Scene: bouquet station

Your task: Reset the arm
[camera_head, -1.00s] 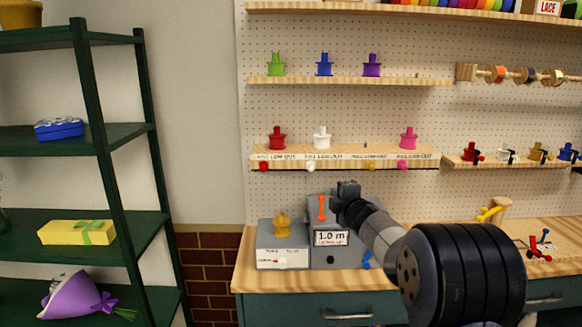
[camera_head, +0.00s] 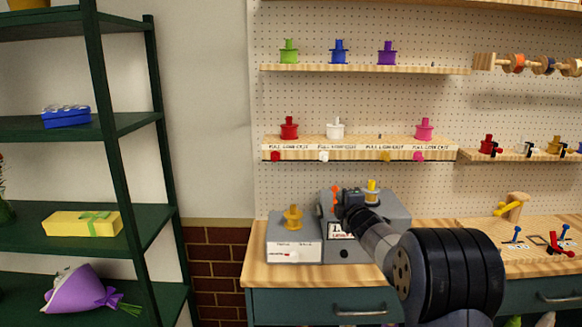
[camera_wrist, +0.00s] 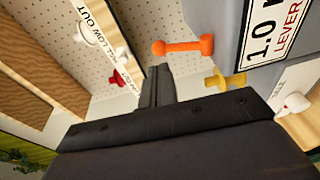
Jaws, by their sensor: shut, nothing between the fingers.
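My gripper (camera_head: 347,198) is shut and empty. In the head view it is just in front of the grey box with the white label (camera_head: 345,252), covering part of that label. The box's orange lever (camera_head: 336,200) stands just left of my gripper. In the wrist view my shut fingers (camera_wrist: 157,88) point up the picture, with the orange lever (camera_wrist: 183,46) to their upper right and the "1.0 m LEVER" label (camera_wrist: 268,35) beyond it. I cannot tell whether the fingers touch anything.
A smaller grey box (camera_head: 294,249) with a yellow spool (camera_head: 292,217) stands at left on the wooden bench (camera_head: 258,270). A yellow spool (camera_head: 371,190) sits on the labelled box. Shelves with spools (camera_head: 360,152) hang above. A green rack (camera_head: 105,110) holds gifts and a bouquet.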

